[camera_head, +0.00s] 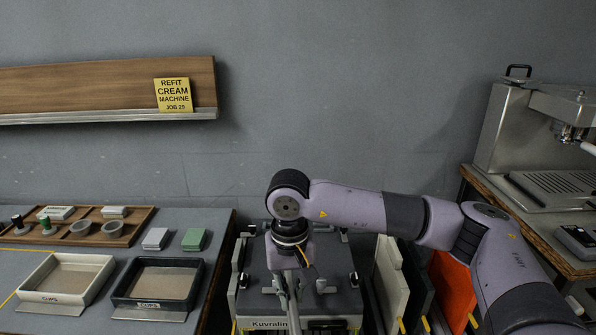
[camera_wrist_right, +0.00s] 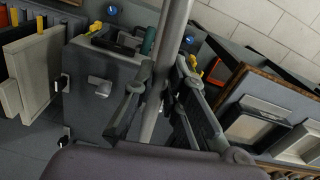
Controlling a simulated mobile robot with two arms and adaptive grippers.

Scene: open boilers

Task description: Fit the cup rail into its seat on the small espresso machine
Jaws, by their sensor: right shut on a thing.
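My right gripper (camera_head: 288,290) reaches down over a grey unit (camera_head: 250,280) lettered "Kuvralin". In the right wrist view its two fingers (camera_wrist_right: 163,88) are shut on a long, smooth metal bar (camera_wrist_right: 174,40), which looks like the cup rail. The bar runs between the fingers and out of the top of that view; its ends are hidden. A steel espresso machine (camera_head: 500,130) stands on a wooden-edged counter at the right, apart from the gripper. I cannot tell which unit is the small espresso machine, and no rail seat shows clearly. My left gripper is out of view.
White (camera_head: 390,280) and orange (camera_head: 452,285) panels stand upright right of the grey unit. At the left, a bench holds a cream tray (camera_head: 28,297), a dark tray (camera_head: 125,292) and a wooden tray (camera_head: 140,222).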

